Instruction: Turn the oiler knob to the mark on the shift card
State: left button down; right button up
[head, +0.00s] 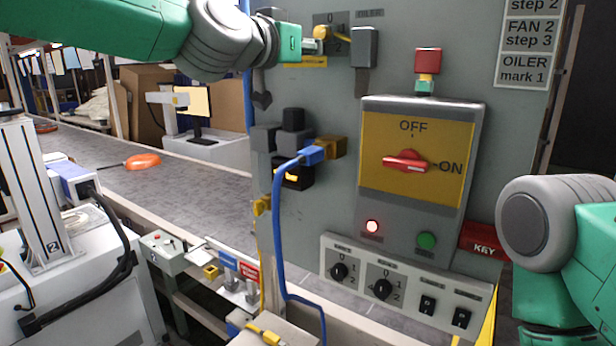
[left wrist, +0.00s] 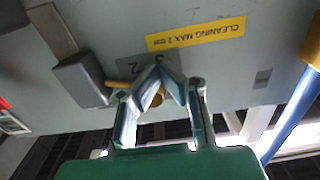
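The oiler knob (head: 325,33) is a small yellow knob with a short pointer on a dark plate at the top of the grey panel. My left gripper (head: 309,46) is at its left side in the head view. In the left wrist view my left gripper (left wrist: 160,72) has its fingertips drawn close together, with the brass-coloured knob (left wrist: 156,100) showing between the fingers. Whether they grip it is unclear. Numbers 2 and 3 show on the plate; the fingers hide other marks. The shift card (head: 525,40) reads "OILER mark 1". My right gripper is out of view.
A grey block on a bar (head: 364,48) hangs just right of the knob. Below are dark blocks (head: 291,130), a blue hose (head: 280,220), a red main switch (head: 406,161) and a lower switch box (head: 400,284). The conveyor (head: 200,180) runs at left.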

pick_arm(q)
jog(key=b+v, duration=0.3)
jog(key=v, duration=0.3)
jog(key=shift+a+f, duration=0.25)
jog(key=shift+a, duration=0.2)
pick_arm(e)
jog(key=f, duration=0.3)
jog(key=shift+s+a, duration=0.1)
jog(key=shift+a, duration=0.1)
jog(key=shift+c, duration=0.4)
